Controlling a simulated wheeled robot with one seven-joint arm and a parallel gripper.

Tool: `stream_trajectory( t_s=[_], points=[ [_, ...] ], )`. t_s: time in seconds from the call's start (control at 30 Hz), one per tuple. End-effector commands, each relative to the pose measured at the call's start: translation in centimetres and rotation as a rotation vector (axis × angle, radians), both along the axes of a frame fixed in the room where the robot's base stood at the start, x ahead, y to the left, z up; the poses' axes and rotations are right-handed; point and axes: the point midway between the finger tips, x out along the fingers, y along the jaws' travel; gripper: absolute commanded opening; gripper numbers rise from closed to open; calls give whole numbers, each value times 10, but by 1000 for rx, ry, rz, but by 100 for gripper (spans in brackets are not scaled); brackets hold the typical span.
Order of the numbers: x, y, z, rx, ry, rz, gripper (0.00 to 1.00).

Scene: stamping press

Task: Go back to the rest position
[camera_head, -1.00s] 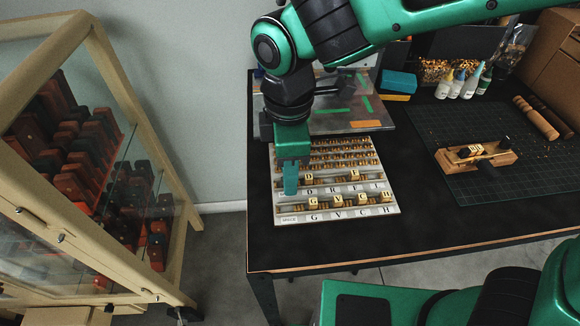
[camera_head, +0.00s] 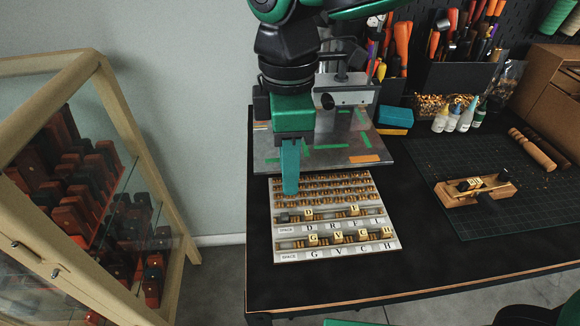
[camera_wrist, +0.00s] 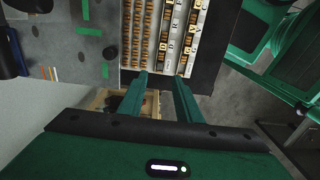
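My gripper (camera_head: 291,188) hangs pointing down above the left part of the letter tray (camera_head: 390,240) in the head view. In the wrist view my gripper (camera_wrist: 165,76) has its two fingers apart with nothing between them. The letter tray also shows in the wrist view (camera_wrist: 207,10), beyond the fingertips.
The metal press plate (camera_head: 345,150) stands behind the tray. Glue bottles (camera_head: 453,118), a blue block (camera_head: 394,117) and tool bins (camera_head: 455,80) line the back of the black table (camera_head: 420,275). A glass cabinet (camera_head: 120,110) stands at the left. The table's front is clear.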

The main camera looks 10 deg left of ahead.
Motion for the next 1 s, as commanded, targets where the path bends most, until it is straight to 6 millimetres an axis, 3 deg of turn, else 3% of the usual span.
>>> stream_trajectory(
  t_s=[0.23, 0.37, 0.47, 0.6, 0.7, 0.87, 1.0],
  points=[
    [1, -1, 0, 0, 0, -5, 31],
    [14, -21, -2, -2, -3, -91, 31],
    [35, -59, -4, -6, -8, -249, 31],
    [62, -132, -10, -10, -16, -552, 31],
    [70, -186, -16, -12, -18, -772, 31],
    [67, -267, -27, -16, -20, -1121, 31],
    [48, -331, -38, -16, -17, -1426, 31]
  ],
)
